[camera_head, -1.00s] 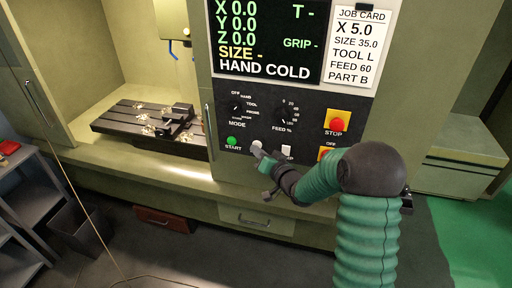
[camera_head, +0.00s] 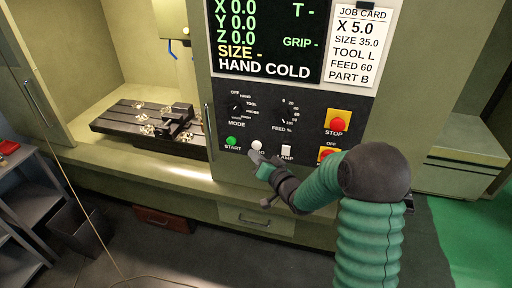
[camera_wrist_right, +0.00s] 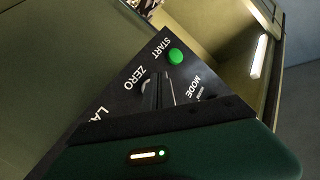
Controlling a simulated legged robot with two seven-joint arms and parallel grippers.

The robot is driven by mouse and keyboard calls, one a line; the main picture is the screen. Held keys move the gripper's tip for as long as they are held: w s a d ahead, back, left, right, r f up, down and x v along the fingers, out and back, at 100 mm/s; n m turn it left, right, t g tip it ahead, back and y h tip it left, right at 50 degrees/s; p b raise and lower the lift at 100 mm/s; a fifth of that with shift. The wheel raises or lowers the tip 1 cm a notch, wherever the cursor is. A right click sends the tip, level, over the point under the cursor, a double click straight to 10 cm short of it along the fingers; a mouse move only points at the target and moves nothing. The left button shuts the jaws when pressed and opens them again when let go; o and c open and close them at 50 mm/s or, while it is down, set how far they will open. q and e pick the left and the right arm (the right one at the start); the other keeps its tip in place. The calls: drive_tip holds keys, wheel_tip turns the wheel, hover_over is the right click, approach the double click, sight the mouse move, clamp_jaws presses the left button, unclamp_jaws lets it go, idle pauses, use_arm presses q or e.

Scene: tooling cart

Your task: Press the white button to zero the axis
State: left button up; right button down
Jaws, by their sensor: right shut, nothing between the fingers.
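The white button (camera_head: 257,145) is on the dark control panel, between the green START button (camera_head: 231,141) and the white LAMP switch (camera_head: 286,150). Its label is partly covered in the head view; the wrist view shows ZERO beside it. My right gripper (camera_head: 254,156) is shut and empty, its tip just below the white button. The button's face shows in the head view, and I cannot tell whether the tip touches the panel. In the wrist view the closed fingers (camera_wrist_right: 158,90) largely hide the button. My left gripper is not in view.
The display (camera_head: 265,40) reads X 0.0, Y 0.0, Z 0.0 and HAND COLD. MODE (camera_head: 237,110) and FEED (camera_head: 283,112) knobs sit above the buttons. A red STOP button (camera_head: 337,124) is to the right, above an OFF control (camera_head: 328,154). A job card (camera_head: 362,45) hangs beside the display.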

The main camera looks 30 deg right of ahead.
drive_tip(key=s+a, duration=0.2)
drive_tip(key=a, duration=0.1)
drive_tip(key=shift+s+a, duration=0.15)
drive_tip(key=shift+s, duration=0.2)
idle(0.5)
drive_tip(key=s+a+f+n+g+b, duration=0.2)
drive_tip(key=s+a+f+g+b, duration=0.2)
drive_tip(key=f, duration=0.4)
drive_tip(key=s+a+f+n+g+b, duration=0.2)
drive_tip(key=s+a+f+g+b, duration=0.15)
drive_tip(key=f, duration=0.45)
drive_tip(key=s+a+f+n+g+b, duration=0.2)
drive_tip(key=s+a+f+g, duration=0.1)
drive_tip(key=s, duration=0.4)
drive_tip(key=s+a+f+n+g+y+b, duration=0.1)
drive_tip(key=s+a+f+n+g, duration=0.1)
drive_tip(key=s, duration=0.5)
drive_tip(key=a+f+g, duration=0.1)
drive_tip(key=a+f, duration=0.1)
drive_tip(key=a, duration=0.1)
drive_tip(key=shift+s+f+b, duration=0.3)
drive_tip(key=shift+b, duration=0.1)
